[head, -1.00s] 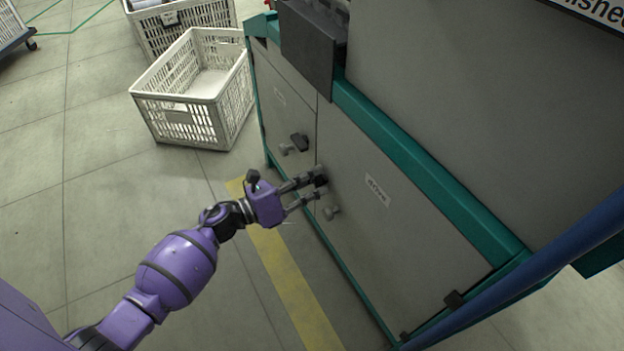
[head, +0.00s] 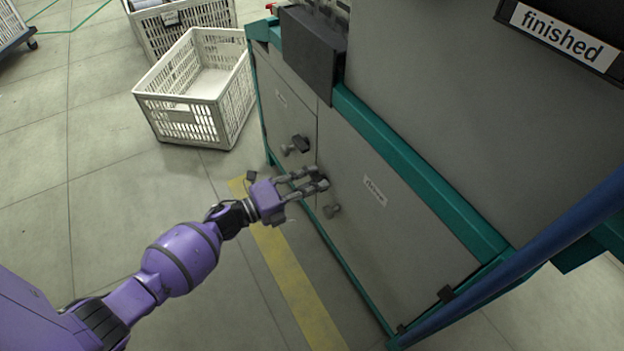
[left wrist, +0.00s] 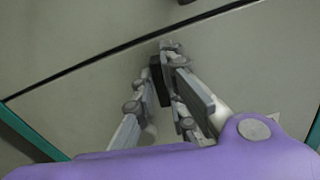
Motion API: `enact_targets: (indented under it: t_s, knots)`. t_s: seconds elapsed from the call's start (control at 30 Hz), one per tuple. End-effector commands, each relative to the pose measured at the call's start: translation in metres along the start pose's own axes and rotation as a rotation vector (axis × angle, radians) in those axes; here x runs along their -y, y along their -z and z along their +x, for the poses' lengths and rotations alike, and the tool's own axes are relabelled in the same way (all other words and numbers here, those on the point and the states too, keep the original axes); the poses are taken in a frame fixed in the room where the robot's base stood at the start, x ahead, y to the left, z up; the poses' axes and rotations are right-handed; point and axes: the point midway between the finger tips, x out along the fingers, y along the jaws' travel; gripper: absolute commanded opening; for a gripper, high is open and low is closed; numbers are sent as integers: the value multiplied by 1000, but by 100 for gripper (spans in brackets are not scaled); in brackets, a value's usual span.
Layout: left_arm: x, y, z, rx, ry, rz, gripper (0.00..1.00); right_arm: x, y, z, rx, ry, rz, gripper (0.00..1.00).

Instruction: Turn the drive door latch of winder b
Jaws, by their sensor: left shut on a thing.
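The right-hand lower door (head: 400,235) of the teal-framed grey machine carries a small label (head: 375,191). I cannot read which winder it belongs to. My left gripper (head: 319,179) is at this door's left edge, its two fingers shut on a small black latch. In the left wrist view the black latch (left wrist: 157,82) shows between the fingertips (left wrist: 160,75). The fingers hide most of it in the head view. My right gripper is not in view.
A blue bar (head: 530,260) crosses at lower right. The floor before the doors is free.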

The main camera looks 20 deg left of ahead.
Motion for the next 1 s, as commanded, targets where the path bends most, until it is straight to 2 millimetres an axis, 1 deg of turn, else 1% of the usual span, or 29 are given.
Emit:
enact_targets:
  t_s: [0.3,0.87,0.9,1.0]
  knots:
    - [0,0,0,-1,0,-128,0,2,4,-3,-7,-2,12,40]
    - [-1,0,0,0,0,-159,0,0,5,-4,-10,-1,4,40]
    - [-1,0,0,0,0,-159,13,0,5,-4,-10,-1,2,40]
    - [-1,0,0,0,0,-158,27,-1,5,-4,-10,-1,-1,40]
